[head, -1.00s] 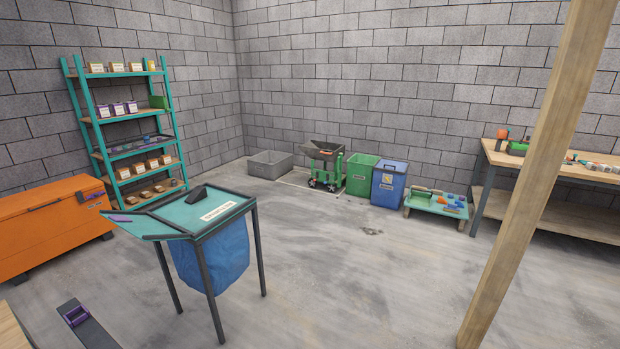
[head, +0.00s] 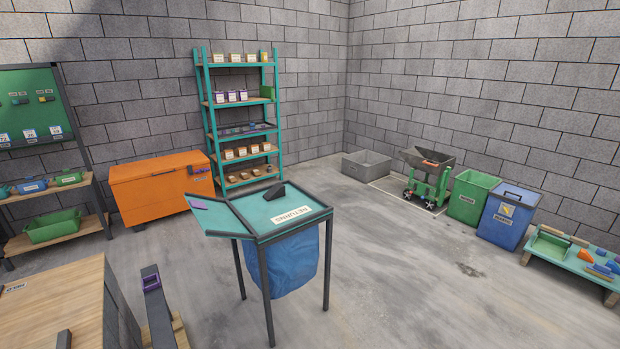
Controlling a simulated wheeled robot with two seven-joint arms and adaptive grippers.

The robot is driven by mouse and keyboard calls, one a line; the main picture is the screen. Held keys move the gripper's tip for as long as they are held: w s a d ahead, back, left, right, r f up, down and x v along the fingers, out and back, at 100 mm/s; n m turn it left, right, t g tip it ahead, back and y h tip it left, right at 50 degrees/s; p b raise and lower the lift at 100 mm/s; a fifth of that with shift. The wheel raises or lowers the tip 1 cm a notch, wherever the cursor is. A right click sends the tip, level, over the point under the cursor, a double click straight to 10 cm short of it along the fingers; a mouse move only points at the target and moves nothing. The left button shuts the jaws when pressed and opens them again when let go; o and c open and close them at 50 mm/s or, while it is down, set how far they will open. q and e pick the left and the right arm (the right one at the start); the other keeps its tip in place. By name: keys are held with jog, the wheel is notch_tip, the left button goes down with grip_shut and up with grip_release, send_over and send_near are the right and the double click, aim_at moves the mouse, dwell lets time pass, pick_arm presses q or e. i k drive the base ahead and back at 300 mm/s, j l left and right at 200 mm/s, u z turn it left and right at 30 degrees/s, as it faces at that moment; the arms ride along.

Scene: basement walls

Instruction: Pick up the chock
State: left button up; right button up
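A small black wedge, which looks like the chock (head: 275,191), lies on the teal top of the returns stand (head: 262,211), near its back edge. The stand has dark legs, a white label and a blue bag (head: 285,265) hanging beneath it. Neither of my grippers is in view.
A wooden bench (head: 55,290) and a dark post with a purple piece (head: 152,283) are at the lower left. An orange chest (head: 155,190) and teal shelf (head: 242,115) stand behind. Bins (head: 472,197) line the right wall. The floor (head: 410,290) right of the stand is clear.

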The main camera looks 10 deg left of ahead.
aim_at(278, 191)
jog(key=i+l+u, duration=0.55)
jog(key=l, duration=0.15)
jog(key=i+l+u, duration=0.25)
jog(key=l, duration=0.15)
jog(key=k+j, duration=0.05)
